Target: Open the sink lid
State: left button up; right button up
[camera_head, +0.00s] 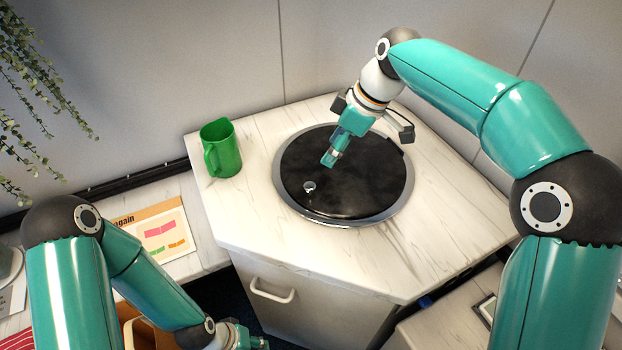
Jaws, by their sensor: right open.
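The sink lid (345,192) is a round, glossy black disc. It lies flat and closed inside a grey metal rim (380,214) in the light counter. A small round metal fitting (309,187) sits near its front left edge. My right gripper (329,160) is over the far middle part of the lid, pointing down and left toward the fitting. It is open and holds nothing; I cannot tell whether it touches the lid. My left gripper (262,344) is only partly in view at the bottom edge, below the counter front, and its jaws are not clear.
A green pitcher (222,150) stands on the counter (270,236) left of the sink. A drawer handle (272,291) is on the cabinet front below. A printed sheet (160,229) lies on the left surface. Hanging plant leaves (40,90) are at upper left. Walls close the back.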

aim_at(311, 186)
jog(key=x, duration=0.4)
jog(key=p+x, duration=0.1)
jog(key=x, duration=0.9)
jog(key=shift+d+f+p, duration=0.1)
jog(key=shift+d+p, duration=0.25)
jog(key=shift+d, duration=0.05)
